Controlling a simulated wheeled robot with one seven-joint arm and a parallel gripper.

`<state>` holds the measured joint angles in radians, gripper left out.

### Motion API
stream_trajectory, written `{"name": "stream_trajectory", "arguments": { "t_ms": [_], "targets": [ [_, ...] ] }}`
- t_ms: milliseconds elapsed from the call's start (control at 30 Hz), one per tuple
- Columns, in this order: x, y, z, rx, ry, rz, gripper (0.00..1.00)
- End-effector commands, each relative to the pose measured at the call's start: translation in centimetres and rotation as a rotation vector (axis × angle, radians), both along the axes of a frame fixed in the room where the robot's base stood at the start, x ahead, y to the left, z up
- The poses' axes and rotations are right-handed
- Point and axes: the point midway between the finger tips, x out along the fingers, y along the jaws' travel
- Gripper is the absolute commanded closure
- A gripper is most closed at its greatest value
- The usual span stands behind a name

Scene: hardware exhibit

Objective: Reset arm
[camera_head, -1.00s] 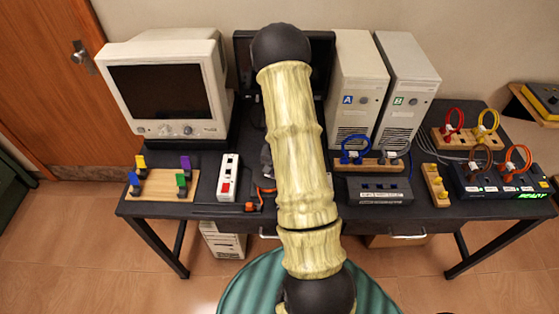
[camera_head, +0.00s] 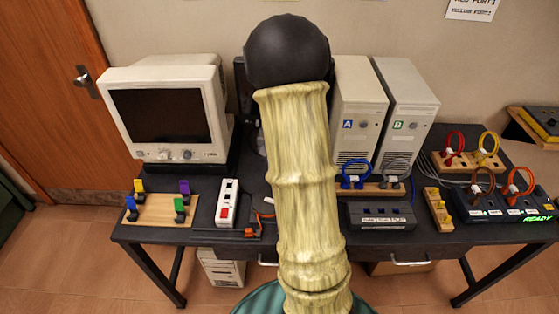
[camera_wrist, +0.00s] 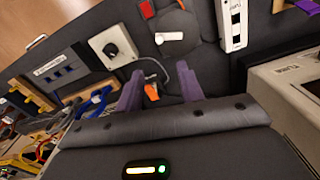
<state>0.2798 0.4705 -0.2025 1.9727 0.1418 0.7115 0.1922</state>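My gripper (camera_wrist: 161,88) shows in the wrist view as two purple fingers held apart, with nothing clearly held between them. It is above the dark table (camera_head: 418,236), tilted against the table's lines. An orange item (camera_wrist: 151,92) and a grey cable show beyond the fingers. In the head view my raised arm fills the middle and hides my gripper and part of the table.
The table carries a monitor (camera_head: 163,112), tower A (camera_head: 358,105), tower B (camera_head: 405,105), a power strip (camera_head: 227,204), a peg board (camera_head: 157,208) and cable racks at right.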

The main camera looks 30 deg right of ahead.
Motion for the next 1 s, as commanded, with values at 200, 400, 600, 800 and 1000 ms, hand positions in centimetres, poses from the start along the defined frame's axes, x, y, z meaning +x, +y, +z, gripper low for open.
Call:
{"name": "stream_trajectory", "arguments": {
  "t_ms": [200, 400, 600, 800, 1000],
  "targets": [
    [0.0, 0.0, 1.1, -0.001, 0.001, 0.001, 0.62],
    [0.0, 0.0, 1.1, -0.001, 0.001, 0.001, 0.62],
    [0.0, 0.0, 1.1, -0.001, 0.001, 0.001, 0.62],
    [-0.4, 1.7, 1.5, -0.003, -0.015, 0.055, 0.62],
    [-3.1, 8.6, 2.8, -0.025, -0.084, 0.292, 0.62]
  ]
}}
